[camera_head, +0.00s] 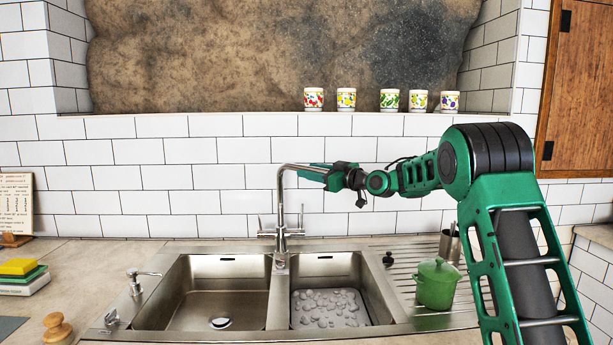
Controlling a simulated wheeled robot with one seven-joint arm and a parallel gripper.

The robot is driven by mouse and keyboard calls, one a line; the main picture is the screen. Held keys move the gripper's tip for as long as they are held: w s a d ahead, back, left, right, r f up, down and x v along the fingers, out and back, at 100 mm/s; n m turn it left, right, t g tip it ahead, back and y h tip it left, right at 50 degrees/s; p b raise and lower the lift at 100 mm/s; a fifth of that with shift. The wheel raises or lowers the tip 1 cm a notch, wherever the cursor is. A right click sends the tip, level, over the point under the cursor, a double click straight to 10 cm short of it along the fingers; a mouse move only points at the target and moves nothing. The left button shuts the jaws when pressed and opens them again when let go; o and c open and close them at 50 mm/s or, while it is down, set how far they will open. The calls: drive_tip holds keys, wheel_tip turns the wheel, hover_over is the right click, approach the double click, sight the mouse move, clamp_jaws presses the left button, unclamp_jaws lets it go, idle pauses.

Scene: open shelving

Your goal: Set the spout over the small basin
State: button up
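The steel tap (281,215) stands at the back of the sink between the two basins. Its spout (296,167) turns to the right, and its end is hidden at my gripper. My gripper (320,172), with green fingers, is at the spout's end, high above the right basin. I cannot tell whether the fingers touch the spout or how far apart they are. The right basin (345,265) looks narrower than the left and has a grey pebbled mat in it. The wider left basin (200,285) is empty except for its drain.
A green pot (437,284) stands on the drainer (404,275) right of the basins. A soap pump (136,284) stands front left. Several patterned cups (346,98) line the ledge above. The white tile wall (200,180) is close behind the tap.

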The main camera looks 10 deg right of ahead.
drive_tip(key=v, duration=1)
drive_tip(key=shift+s+d, duration=0.25)
drive_tip(key=shift+f, duration=0.1)
drive_tip(key=s+d+f+m+g+h, duration=0.25)
drive_tip(key=s+d+f, duration=0.2)
drive_tip(key=s, duration=0.45)
drive_tip(key=s+d+f+m+g+h, duration=0.25)
drive_tip(key=s+d+f+h, duration=0.2)
drive_tip(key=s, duration=0.35)
drive_tip(key=s+d+f+m+g+h, duration=0.25)
drive_tip(key=s+f, duration=0.35)
drive_tip(key=s, duration=0.3)
drive_tip(key=s+d+f+m+g, duration=0.1)
drive_tip(key=s+f+m+g, duration=0.1)
drive_tip(key=s, duration=0.8)
drive_tip(key=s+d+f+m+g+h, duration=0.1)
drive_tip(key=s+f+m+g, duration=0.1)
drive_tip(key=s, duration=0.9)
drive_tip(key=s+d+f+m+g, duration=0.1)
drive_tip(key=s+f+m+g, duration=0.2)
drive_tip(key=s, duration=0.8)
drive_tip(key=shift+f+m, duration=0.5)
drive_tip(key=shift+m, duration=0.35)
